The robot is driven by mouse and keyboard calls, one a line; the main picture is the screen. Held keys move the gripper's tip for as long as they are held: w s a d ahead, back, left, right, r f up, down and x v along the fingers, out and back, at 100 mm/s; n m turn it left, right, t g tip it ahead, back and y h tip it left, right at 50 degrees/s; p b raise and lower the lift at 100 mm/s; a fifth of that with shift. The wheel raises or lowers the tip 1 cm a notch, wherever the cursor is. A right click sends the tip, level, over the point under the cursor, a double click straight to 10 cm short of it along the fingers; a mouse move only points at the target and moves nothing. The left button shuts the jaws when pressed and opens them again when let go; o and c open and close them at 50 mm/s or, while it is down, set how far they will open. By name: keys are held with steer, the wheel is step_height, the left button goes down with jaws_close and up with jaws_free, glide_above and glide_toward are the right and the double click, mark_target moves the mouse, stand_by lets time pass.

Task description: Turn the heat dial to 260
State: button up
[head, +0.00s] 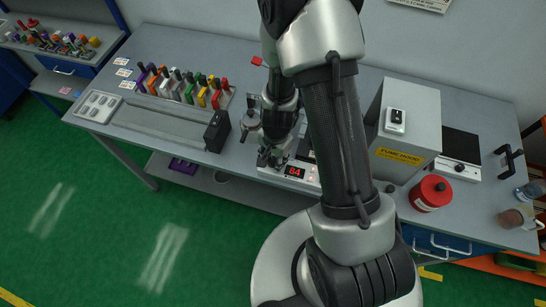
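A white device (308,184) with a lit red display stands near the front edge of the bench. My gripper (268,158) points down at the left end of this device, just left of the display. The gripper covers that part of the device, so I cannot see a dial there or tell whether the fingers touch one. The fingers are too small and dark to tell open from shut. A hotplate (461,146) with a black top and a small front knob (459,168) stands apart at the right.
A grey fume hood box (407,152) and a red canister (430,192) stand right of my arm. Left are a rack of coloured-handled tools (182,85), a black block (217,131) and a pale tray (98,106).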

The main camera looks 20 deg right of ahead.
mark_target(275, 162)
steer(key=shift+o, duration=0.8)
step_height(275, 162, up, 12)
steer(key=shift+s+d, duration=0.2)
steer(key=shift+s, duration=0.15)
